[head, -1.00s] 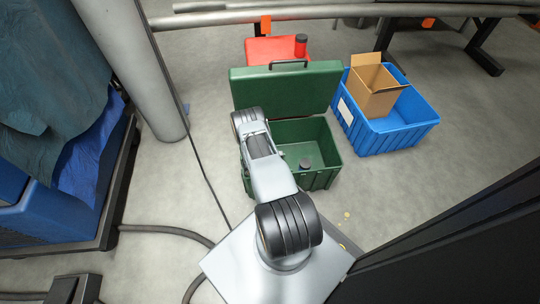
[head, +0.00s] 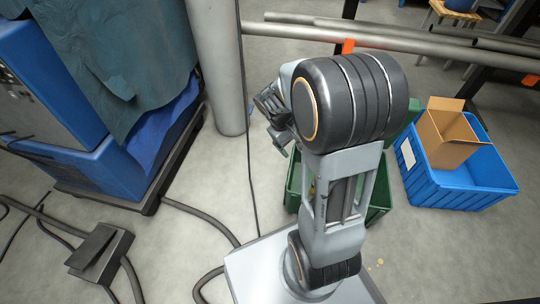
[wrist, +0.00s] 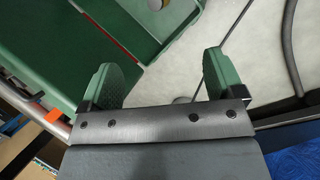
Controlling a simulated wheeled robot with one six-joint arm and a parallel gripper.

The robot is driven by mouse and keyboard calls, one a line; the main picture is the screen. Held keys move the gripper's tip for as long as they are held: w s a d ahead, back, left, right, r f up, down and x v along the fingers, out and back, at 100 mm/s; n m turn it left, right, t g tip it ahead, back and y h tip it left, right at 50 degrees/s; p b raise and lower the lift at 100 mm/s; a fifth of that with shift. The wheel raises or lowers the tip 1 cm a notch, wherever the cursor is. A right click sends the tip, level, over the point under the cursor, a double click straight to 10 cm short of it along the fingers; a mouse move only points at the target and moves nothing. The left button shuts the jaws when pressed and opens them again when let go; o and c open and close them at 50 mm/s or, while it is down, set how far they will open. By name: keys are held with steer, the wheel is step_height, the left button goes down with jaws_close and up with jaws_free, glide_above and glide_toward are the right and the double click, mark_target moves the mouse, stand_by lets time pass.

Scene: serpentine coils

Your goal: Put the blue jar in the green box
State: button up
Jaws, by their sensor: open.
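The green box (head: 292,188) stands on the floor behind my raised arm in the head view, which hides most of it. In the wrist view, its green lid and wall (wrist: 105,35) fill the upper left. A small pale round thing (wrist: 155,4) and a yellowish one (wrist: 174,5) show at the top edge, cut off. I cannot make out a blue jar in either current view. My gripper (wrist: 158,78) is open and empty, with its green-padded fingers wide apart. In the head view it hangs left of the arm, above the green box's left side, partly hidden.
A blue crate (head: 464,190) holding an open cardboard box (head: 446,138) stands to the right. A grey column (head: 219,70) and a cable are to the left, beside a blue covered machine (head: 60,165). Hoses lie on the floor (head: 200,212). Pipes (head: 370,36) cross behind.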

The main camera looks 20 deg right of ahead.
steer(key=s+a+r+m+t+y, duration=0.1)
steer(key=s+a+r+t+y, duration=0.1)
steer(key=s+a+r, duration=0.2)
steer(key=s+a+r+m+t+y, duration=0.1)
steer(key=s+a+r+t+y, duration=0.1)
steer(key=a, duration=0.5)
steer(key=shift+s+a+r, duration=0.3)
steer(key=shift+s+r, duration=0.55)
steer(key=shift+r, duration=0.1)
